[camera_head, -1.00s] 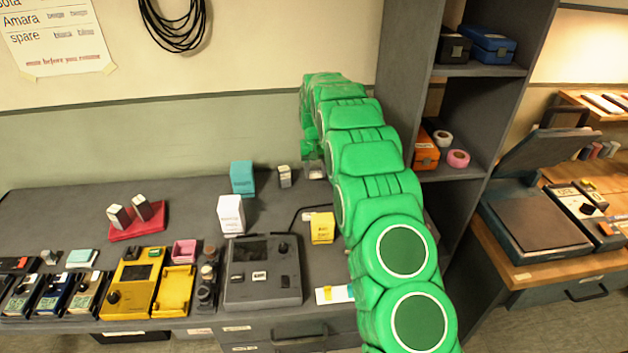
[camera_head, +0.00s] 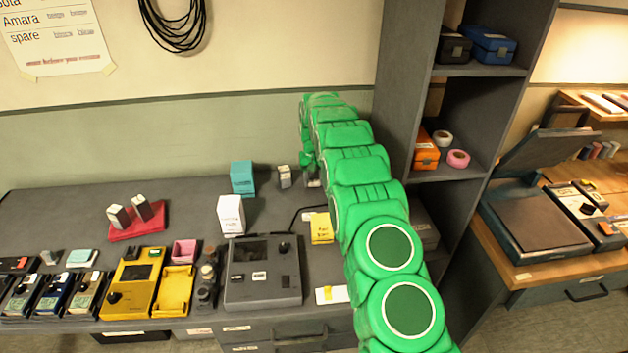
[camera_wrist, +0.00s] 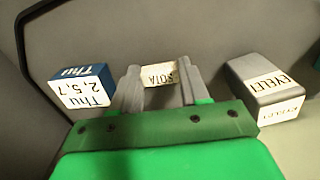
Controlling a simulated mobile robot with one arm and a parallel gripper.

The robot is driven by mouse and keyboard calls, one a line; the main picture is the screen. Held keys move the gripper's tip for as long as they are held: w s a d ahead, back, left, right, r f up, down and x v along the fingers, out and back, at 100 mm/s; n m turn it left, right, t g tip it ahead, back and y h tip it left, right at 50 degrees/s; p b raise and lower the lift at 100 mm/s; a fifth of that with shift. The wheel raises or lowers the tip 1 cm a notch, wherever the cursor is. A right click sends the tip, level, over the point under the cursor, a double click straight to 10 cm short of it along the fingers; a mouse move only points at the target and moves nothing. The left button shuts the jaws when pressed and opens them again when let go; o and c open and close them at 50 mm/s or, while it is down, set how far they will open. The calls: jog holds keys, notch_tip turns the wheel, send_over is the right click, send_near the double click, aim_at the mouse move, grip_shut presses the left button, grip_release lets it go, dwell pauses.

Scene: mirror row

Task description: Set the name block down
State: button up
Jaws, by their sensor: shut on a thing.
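My gripper (camera_wrist: 158,80) is shut on a small pale name block (camera_wrist: 160,73) in the wrist view. Its cream label reads SOTA, upside down in this view. The grey fingers stand on either side of it. In the head view, my gripper (camera_head: 312,178) is at the back of the grey bench (camera_head: 60,215), close to the wall, partly hidden by my green arm. The held block can hardly be made out there. I cannot tell whether its underside touches a surface.
In the wrist view, a blue block (camera_wrist: 83,86) marked Thu 2,5,7 is left of the held block, and a grey labelled block (camera_wrist: 262,85) is right. In the head view, a teal block (camera_head: 242,178) and small grey block (camera_head: 284,177) stand left of my gripper. A shelf (camera_head: 470,172) rises right.

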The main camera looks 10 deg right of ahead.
jog(key=shift+f, duration=0.3)
jog(key=o, duration=1)
jog(key=shift+r, duration=0.15)
